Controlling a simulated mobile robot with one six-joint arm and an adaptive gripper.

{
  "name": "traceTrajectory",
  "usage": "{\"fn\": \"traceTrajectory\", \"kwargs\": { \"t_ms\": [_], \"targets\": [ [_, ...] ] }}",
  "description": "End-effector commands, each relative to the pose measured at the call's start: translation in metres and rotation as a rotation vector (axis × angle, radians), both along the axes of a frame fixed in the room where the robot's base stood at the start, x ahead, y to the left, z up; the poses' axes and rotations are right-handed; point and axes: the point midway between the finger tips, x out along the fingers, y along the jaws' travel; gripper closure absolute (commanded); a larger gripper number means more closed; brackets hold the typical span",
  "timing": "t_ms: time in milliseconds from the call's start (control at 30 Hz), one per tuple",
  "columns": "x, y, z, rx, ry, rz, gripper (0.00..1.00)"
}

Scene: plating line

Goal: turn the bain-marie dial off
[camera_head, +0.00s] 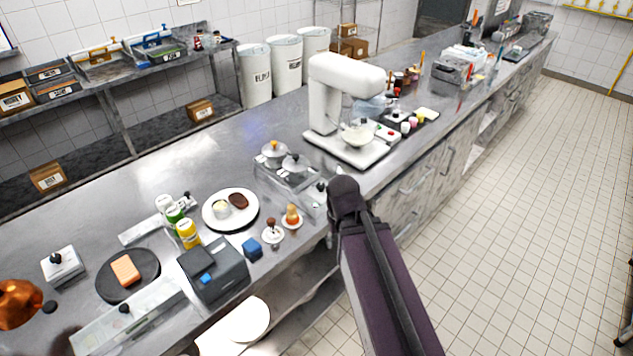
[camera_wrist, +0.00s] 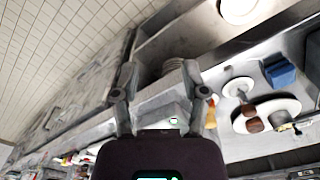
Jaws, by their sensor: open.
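The bain-marie (camera_head: 283,181) is a low steel unit at the counter's front edge in the head view. Two lidded pots stand in it, one with an orange knob (camera_head: 274,149) and one with a dark knob (camera_head: 296,163). A small dark knob (camera_head: 320,187) shows at its right end, close to my arm; I cannot tell whether it is the dial. No dial setting can be read. My gripper (camera_wrist: 158,73) is open and empty in the wrist view, with the counter front behind its fingers. In the head view my dark arm hides the gripper and part of the counter edge.
A white stand mixer (camera_head: 326,93) stands right of the bain-marie. A white plate (camera_head: 249,211) with food, two small dishes, a blue block (camera_head: 252,249) and a grey printer-like box (camera_head: 213,272) stand to the left. The tiled floor (camera_head: 520,220) at right is clear.

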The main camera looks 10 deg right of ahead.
Motion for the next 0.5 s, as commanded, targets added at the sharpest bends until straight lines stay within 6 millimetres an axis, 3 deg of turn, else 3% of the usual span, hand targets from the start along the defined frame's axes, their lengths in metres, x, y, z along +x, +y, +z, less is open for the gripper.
{"fn": "traceTrajectory", "kwargs": {
  "t_ms": [200,300,500],
  "targets": [
    [0.000,0.000,0.000,0.000,0.000,0.000,0.43],
    [0.002,0.000,0.000,0.000,0.000,0.001,0.18],
    [0.025,0.000,0.008,0.000,0.000,0.024,0.18]
  ]
}}
